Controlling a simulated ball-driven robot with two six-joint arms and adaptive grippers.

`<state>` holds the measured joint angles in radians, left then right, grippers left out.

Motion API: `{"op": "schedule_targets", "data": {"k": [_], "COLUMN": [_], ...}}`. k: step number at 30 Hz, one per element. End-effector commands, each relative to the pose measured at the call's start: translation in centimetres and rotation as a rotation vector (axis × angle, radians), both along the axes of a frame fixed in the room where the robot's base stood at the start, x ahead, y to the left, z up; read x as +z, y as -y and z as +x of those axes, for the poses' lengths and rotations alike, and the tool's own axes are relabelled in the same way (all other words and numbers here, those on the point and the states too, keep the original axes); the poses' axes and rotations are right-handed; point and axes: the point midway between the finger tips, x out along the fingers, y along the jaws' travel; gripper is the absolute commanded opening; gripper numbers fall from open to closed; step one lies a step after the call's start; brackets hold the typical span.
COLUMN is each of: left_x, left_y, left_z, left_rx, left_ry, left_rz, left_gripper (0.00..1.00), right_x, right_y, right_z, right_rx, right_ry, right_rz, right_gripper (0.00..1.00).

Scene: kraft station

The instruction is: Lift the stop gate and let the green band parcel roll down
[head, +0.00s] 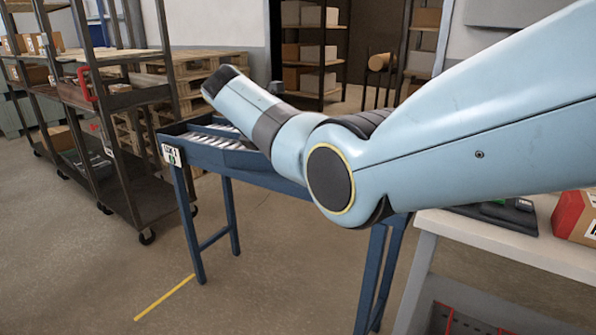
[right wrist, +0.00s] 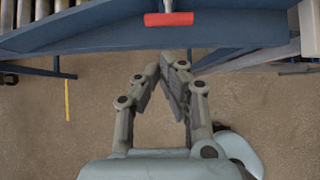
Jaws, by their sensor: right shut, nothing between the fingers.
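A blue roller conveyor (head: 250,167) stands in the middle of the head view, partly hidden by my right arm. Its side rail (right wrist: 110,40) crosses the top of the right wrist view. A red bar handle (right wrist: 168,19) on a short grey stem shows at the rail; it may belong to the stop gate, whose panel I cannot make out. My right gripper (right wrist: 163,72) is shut and empty, below the handle in that picture and apart from it. The green band parcel is not visible. My left gripper is not in view.
A white bench (head: 515,247) with a red box (head: 577,217) stands at the right. A dark wheeled cart (head: 115,95) stands at the left, with pallets (head: 205,75) behind. Floor is clear between cart and conveyor. A sign (head: 172,157) hangs on the conveyor's end.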

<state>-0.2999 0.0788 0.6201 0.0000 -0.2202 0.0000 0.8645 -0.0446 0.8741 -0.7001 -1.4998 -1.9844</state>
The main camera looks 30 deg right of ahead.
Motion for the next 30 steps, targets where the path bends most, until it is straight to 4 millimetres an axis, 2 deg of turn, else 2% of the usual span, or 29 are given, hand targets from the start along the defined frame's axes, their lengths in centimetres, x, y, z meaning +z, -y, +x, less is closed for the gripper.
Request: {"op": "schedule_targets", "data": {"k": [5,13,18,30], "left_x": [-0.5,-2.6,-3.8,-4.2], "left_y": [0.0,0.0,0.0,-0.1], "left_z": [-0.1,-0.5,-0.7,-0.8], "left_rx": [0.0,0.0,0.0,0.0], "left_ry": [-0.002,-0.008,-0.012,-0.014], "left_rz": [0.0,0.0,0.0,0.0], "left_gripper": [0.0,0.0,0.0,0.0], "right_x": [-1.2,-5.3,-7.1,-7.6], "right_y": [1.0,3.9,5.4,6.2], "right_z": [0.2,1.2,1.7,1.9], "right_rx": [-0.003,-0.002,-0.001,0.0], "right_ry": [-0.002,-0.003,-0.003,0.0], "right_rz": [-0.002,-0.002,0.0,0.001], "right_gripper": [0.0,0.0,0.0,0.0]}}
